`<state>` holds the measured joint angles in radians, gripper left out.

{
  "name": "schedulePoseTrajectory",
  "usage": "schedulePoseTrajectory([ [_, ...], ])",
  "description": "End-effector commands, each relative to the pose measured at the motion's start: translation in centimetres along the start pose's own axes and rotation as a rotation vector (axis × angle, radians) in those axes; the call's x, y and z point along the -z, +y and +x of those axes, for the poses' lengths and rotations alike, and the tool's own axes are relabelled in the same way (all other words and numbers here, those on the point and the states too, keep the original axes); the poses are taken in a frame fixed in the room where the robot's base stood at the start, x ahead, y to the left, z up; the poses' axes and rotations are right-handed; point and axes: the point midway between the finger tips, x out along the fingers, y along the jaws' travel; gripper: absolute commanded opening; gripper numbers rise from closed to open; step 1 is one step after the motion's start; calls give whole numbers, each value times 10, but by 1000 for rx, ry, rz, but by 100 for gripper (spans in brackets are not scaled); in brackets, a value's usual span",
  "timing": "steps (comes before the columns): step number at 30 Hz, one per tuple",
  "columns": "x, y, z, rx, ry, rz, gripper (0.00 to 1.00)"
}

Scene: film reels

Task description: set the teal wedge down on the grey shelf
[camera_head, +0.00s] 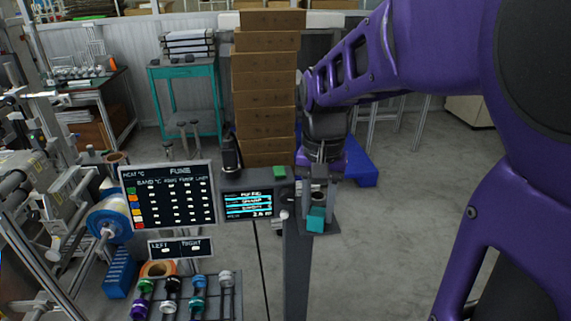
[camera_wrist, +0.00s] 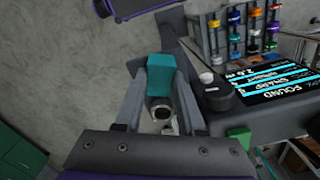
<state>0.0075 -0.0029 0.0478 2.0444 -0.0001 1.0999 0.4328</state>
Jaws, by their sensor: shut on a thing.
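The teal wedge (camera_head: 316,220) is at the end of my gripper (camera_head: 318,207), in front of the grey post in the head view. In the wrist view the teal wedge (camera_wrist: 160,72) sits between the two grey fingers of my gripper (camera_wrist: 160,84), which are shut on it. A small grey shelf (camera_head: 333,224) shows around the wedge, on the post's right side. I cannot tell whether the wedge touches the shelf. My fingers and the wedge hide part of the shelf.
A lit display (camera_head: 249,205) and a green block (camera_head: 279,171) stand left of my gripper. A chart board (camera_head: 168,195) and a rack of coloured spools (camera_head: 185,298) are further left. Stacked brown boxes (camera_head: 266,98) stand behind. The floor at right is clear.

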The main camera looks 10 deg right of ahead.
Motion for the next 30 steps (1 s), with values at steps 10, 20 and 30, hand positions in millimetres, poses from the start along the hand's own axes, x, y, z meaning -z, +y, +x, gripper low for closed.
schedulePoseTrajectory([
  [10,0,0,3,0,0,0,0],
  [20,0,0,3,0,0,0,51],
  [30,3,1,-25,0,0,0,51],
])
